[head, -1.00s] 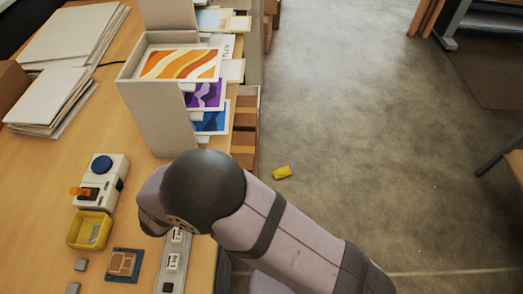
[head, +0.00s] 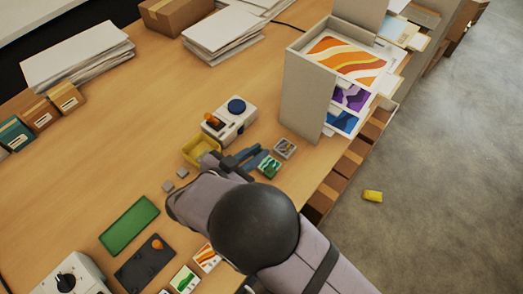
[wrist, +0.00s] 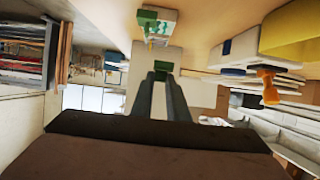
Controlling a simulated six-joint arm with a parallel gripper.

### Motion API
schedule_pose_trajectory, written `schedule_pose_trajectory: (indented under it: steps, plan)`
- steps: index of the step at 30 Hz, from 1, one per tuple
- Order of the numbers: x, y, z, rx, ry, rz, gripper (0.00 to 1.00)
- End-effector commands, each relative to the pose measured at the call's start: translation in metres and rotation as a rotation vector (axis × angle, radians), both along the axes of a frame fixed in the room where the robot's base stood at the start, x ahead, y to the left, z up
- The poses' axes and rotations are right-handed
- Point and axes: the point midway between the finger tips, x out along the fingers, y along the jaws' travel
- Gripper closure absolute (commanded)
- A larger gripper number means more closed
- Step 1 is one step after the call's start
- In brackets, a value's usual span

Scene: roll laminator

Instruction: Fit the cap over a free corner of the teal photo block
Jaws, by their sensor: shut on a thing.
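The teal photo block (head: 268,167) lies on the table just beyond my gripper in the head view. It has a green frame and a small picture, and it also shows at the top of the wrist view (wrist: 155,22). My gripper (head: 258,157) is shut, its dark fingers close beside the block; in the wrist view its fingertips (wrist: 163,70) are together on a small dark-green piece, probably the cap. That piece is too small to make out clearly. I cannot tell whether it touches the block. Two small grey pieces (head: 182,172) lie left of my wrist.
A grey photo block (head: 285,148) lies beside the teal one. A yellow bin (head: 200,147) and a white machine with a blue knob (head: 236,108) stand behind my gripper. A tall grey holder (head: 307,100) stands at the right. A yellow object (head: 372,196) lies on the floor.

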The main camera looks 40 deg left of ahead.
Motion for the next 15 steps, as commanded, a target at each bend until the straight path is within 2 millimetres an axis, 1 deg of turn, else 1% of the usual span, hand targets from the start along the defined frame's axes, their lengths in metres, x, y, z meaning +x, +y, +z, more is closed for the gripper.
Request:
schedule_pose_trajectory:
  steps: [8, 15]
  plan:
    - [0.001, 0.000, -0.012, 0.000, 0.000, -0.001, 1.00]
    - [0.001, -0.001, -0.031, 0.001, 0.000, -0.001, 1.00]
